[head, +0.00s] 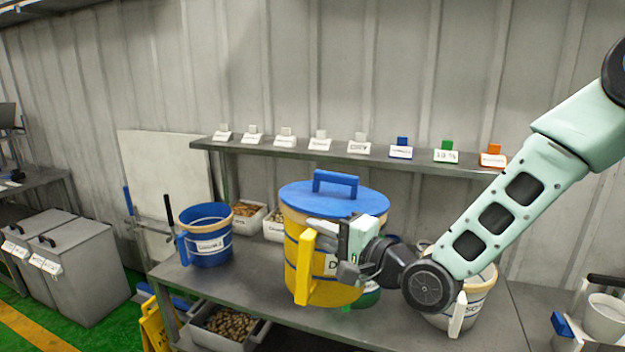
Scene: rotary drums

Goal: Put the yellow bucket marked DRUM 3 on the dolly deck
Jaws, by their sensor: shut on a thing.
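The yellow bucket (297,258) has blue bands, a blue lid (318,196) with a blue bar on top, and a yellow side handle (304,267). Its white label is partly covered by my gripper; only the start of the text shows. My gripper (318,232) is shut on the bucket at the upper part of this handle. The bucket is upright, in front of the middle of the metal table. I cannot tell whether its base touches the tabletop. I cannot make out the dolly deck in this view.
A blue bucket (206,246) stands left on the metal table (262,291). A green container (371,295) is mostly hidden behind the yellow bucket. A pale bucket (479,302) stands right, partly behind my arm. A shelf (270,147) with small signs runs behind. Grey bins (80,278) stand at left.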

